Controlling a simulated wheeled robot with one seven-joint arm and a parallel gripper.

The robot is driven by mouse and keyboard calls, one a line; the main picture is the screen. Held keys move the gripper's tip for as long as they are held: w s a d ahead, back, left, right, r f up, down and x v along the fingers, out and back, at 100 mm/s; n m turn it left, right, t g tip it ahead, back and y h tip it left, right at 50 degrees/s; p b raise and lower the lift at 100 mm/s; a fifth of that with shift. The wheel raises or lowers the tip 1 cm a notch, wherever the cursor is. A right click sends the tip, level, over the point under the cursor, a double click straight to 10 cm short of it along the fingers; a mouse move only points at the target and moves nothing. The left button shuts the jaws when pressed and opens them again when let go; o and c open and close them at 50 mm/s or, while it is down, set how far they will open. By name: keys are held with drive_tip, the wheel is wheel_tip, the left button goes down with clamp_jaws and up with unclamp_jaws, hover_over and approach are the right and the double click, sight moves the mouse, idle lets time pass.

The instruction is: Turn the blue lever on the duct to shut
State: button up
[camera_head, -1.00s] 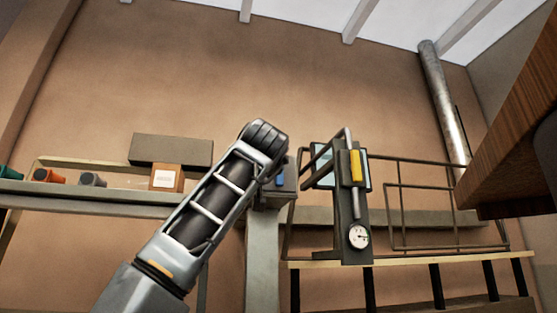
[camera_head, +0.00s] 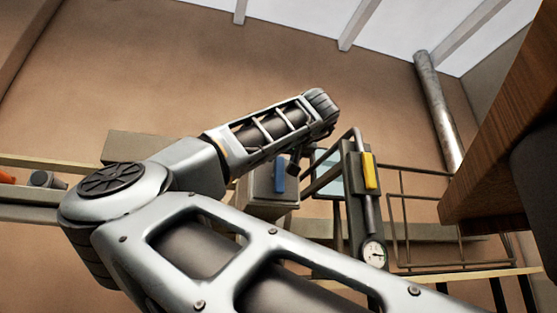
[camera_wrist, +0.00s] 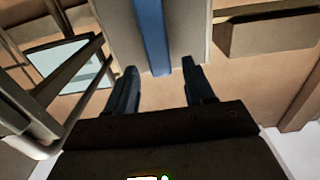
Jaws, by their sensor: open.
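The blue lever (camera_head: 279,176) is a narrow upright bar on the face of a grey box-like duct (camera_head: 256,192), in the middle of the head view. In the wrist view the blue lever (camera_wrist: 150,35) runs down from the top edge, and its near end shows in line with the gap between my fingertips. The duct face (camera_wrist: 188,28) is behind it. My gripper (camera_wrist: 159,68) is open, with one dark finger on each side of the lever's line. No contact shows, and the depth between them is unclear. In the head view my arm hides much of the gripper.
A yellow-handled fitting (camera_head: 370,171) with a round gauge (camera_head: 374,254) stands just right of the duct. A bent metal bar (camera_wrist: 75,95) is close at left in the wrist view. A brown wooden edge (camera_head: 500,165) juts in at right. Railings (camera_head: 425,215) are behind.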

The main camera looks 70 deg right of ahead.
sight(280, 160)
drive_tip(key=shift+p+x, duration=0.45)
drive_tip(key=shift+x, duration=1.45)
drive_tip(key=shift+c, duration=0.4)
drive_tip(key=c, duration=0.9)
